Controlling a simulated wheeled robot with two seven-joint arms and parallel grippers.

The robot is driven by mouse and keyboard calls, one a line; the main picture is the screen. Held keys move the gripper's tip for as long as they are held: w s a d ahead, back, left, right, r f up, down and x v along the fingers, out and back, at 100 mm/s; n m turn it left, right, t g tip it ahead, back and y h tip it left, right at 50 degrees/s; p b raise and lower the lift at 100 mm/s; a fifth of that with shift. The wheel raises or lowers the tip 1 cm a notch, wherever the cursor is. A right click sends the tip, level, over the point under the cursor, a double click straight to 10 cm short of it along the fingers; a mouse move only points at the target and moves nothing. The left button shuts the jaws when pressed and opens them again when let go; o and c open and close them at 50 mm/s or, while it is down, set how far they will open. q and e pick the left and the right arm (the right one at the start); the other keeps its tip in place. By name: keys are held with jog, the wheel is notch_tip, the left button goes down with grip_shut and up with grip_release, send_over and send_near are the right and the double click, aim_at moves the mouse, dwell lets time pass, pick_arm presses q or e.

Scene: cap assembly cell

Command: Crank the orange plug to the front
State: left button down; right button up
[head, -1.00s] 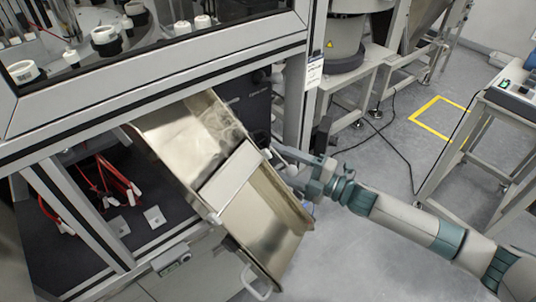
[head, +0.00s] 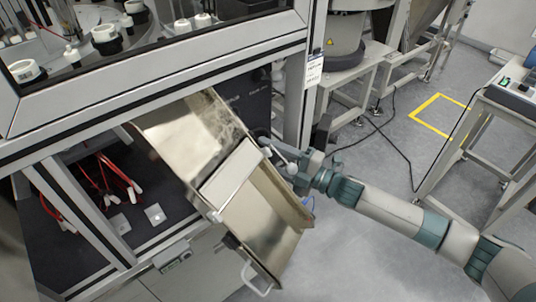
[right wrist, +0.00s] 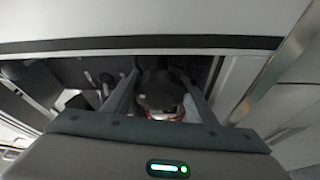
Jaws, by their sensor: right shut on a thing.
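My right gripper (head: 270,146) is at the machine's right side, just beyond the upper right edge of the metal chute. In the right wrist view the right gripper (right wrist: 165,88) has its two fingers on either side of a dark, round-ended part (right wrist: 158,90) and is shut on it. A small reddish-orange patch shows just below that part, mostly hidden behind the gripper body. I cannot tell whether this patch belongs to the orange plug; no orange plug shows clearly in either view. My left gripper is not in view.
The tilted metal chute (head: 262,225) lies left of my right forearm, close to the gripper. A grey machine frame post (head: 297,100) rises just behind the gripper. Red cables (head: 118,180) lie inside the open cabinet at left.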

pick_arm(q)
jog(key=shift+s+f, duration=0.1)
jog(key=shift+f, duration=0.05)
pick_arm(e)
jog(key=shift+f, duration=0.1)
jog(key=shift+f+m+t+b, duration=0.1)
jog(key=shift+m+t+b, duration=0.3)
jog(key=shift+m, duration=0.9)
jog(key=shift+m+t+y+b, duration=0.4)
jog(key=shift+m+t+b, duration=0.1)
jog(key=shift+m, duration=0.7)
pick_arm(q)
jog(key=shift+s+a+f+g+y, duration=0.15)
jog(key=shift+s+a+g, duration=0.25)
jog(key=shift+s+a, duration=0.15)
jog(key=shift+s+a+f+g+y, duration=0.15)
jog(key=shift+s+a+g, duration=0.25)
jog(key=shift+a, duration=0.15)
pick_arm(e)
jog(key=shift+m+t, duration=0.6)
jog(key=shift+m, duration=0.8)
jog(key=o, duration=0.8)
